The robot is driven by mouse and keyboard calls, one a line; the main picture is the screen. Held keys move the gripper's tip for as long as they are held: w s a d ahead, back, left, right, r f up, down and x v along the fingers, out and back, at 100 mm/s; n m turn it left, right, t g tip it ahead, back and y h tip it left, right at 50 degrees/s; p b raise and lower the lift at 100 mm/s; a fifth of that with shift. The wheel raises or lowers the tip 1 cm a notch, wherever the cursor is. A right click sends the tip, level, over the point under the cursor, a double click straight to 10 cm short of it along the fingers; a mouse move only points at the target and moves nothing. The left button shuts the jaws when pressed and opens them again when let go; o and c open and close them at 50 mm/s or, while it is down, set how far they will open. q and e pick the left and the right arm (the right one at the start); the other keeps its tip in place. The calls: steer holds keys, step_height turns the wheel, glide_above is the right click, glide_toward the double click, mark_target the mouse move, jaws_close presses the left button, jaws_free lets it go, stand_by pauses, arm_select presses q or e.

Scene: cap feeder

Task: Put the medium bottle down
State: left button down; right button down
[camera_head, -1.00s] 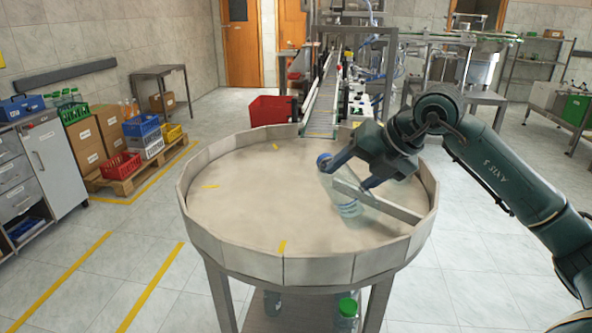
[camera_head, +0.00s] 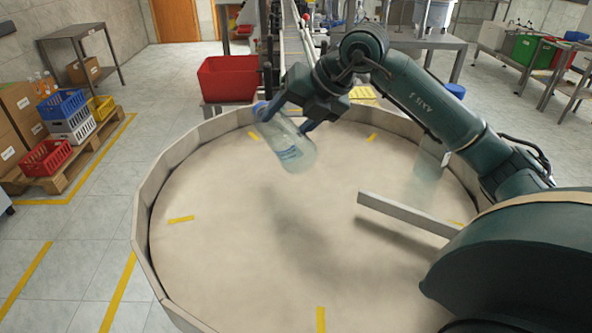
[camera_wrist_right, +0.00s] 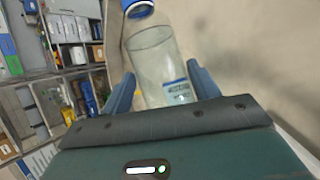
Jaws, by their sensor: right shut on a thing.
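The clear bottle with a blue cap (camera_head: 293,153) hangs tilted in my right gripper (camera_head: 289,118), its cap toward the upper left and its base toward the lower right. It appears to be above the round table's beige top (camera_head: 240,240), with a soft shadow below. In the right wrist view the bottle (camera_wrist_right: 152,55) lies between the two fingers of my right gripper (camera_wrist_right: 162,85), its blue cap toward the top edge. My left gripper is not in view.
Another clear blue-capped bottle (camera_head: 427,175) stands at the table's right, partly behind my right arm. A grey bar (camera_head: 405,213) crosses the right part of the top. A raised rim (camera_head: 147,215) surrounds it. The left and front of the top are clear.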

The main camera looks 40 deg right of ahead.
steer(key=f, duration=0.4)
steer(key=shift+s, duration=0.25)
steer(key=shift+w+f, duration=0.1)
steer(key=shift+f, duration=2.3)
steer(key=shift+c, duration=1.8)
jaws_free()
steer(key=b+v, duration=0.3)
steer(key=v, duration=0.9)
